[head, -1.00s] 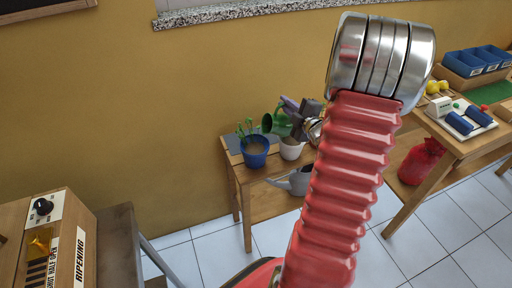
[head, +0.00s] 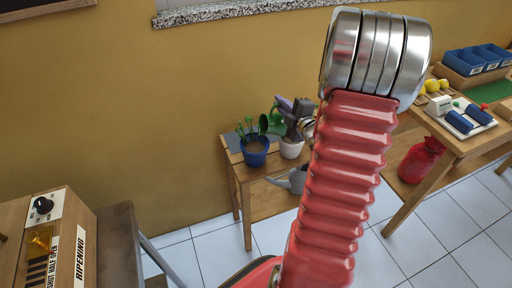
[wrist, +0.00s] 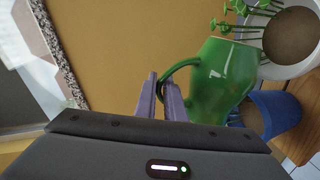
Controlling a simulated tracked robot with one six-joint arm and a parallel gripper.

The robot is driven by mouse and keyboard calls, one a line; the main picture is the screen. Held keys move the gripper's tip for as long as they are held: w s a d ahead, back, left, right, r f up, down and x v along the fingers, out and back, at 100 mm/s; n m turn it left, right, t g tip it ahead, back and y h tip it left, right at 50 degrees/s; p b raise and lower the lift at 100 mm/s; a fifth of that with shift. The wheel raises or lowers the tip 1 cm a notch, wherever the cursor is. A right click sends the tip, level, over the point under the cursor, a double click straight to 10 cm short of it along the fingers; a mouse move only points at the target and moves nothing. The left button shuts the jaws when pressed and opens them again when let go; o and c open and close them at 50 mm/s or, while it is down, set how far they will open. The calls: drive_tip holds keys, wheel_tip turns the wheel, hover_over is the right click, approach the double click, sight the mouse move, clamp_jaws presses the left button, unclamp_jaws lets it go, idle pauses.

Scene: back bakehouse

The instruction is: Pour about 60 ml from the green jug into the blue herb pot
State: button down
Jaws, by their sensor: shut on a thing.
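The green jug (head: 272,124) is tilted above the bench, to the upper right of the blue herb pot (head: 255,158). The pot stands on the bench, with brown soil and green sprigs. My gripper (head: 285,103) is shut on the jug's handle. In the wrist view my purple fingertips (wrist: 161,92) meet the handle of the jug (wrist: 222,78), and the blue pot (wrist: 278,112) shows beside and partly behind the jug. I see no liquid stream, and the jug's contents are hidden.
A white pot (head: 291,150) stands close to the right of the blue pot. A grey watering can (head: 294,181) is on the lower shelf. The yellow wall (head: 150,110) is behind the bench. A second table (head: 455,140) stands to the right.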

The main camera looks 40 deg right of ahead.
drive_tip(key=shift+w+a+r+n+p, duration=0.2)
drive_tip(key=shift+a+n+p, duration=0.1)
drive_tip(key=shift+a+p, duration=0.25)
idle(0.4)
drive_tip(key=shift+w+a+r+n+p, duration=0.1)
drive_tip(key=shift+a+r+n+p, duration=0.2)
drive_tip(key=shift+a+p, duration=0.2)
idle(0.8)
drive_tip(key=shift+m, duration=0.8)
drive_tip(key=d, duration=0.1)
drive_tip(key=d+f, duration=0.1)
drive_tip(key=s+d, duration=0.1)
drive_tip(key=shift+d+f, duration=0.25)
drive_tip(key=shift+d, duration=0.15)
drive_tip(key=shift+s+d+r+m, duration=0.15)
drive_tip(key=shift+d+r+m, duration=0.1)
drive_tip(key=shift+d+m, duration=0.35)
drive_tip(key=shift+a, duration=0.15)
drive_tip(key=shift+s+d+m+y+b, duration=0.25)
drive_tip(key=shift+d+m+y+b, duration=0.25)
drive_tip(key=shift+d+m, duration=0.55)
drive_tip(key=shift+a, duration=0.15)
drive_tip(key=shift+m+t, duration=0.25)
drive_tip(key=shift+t, duration=0.05)
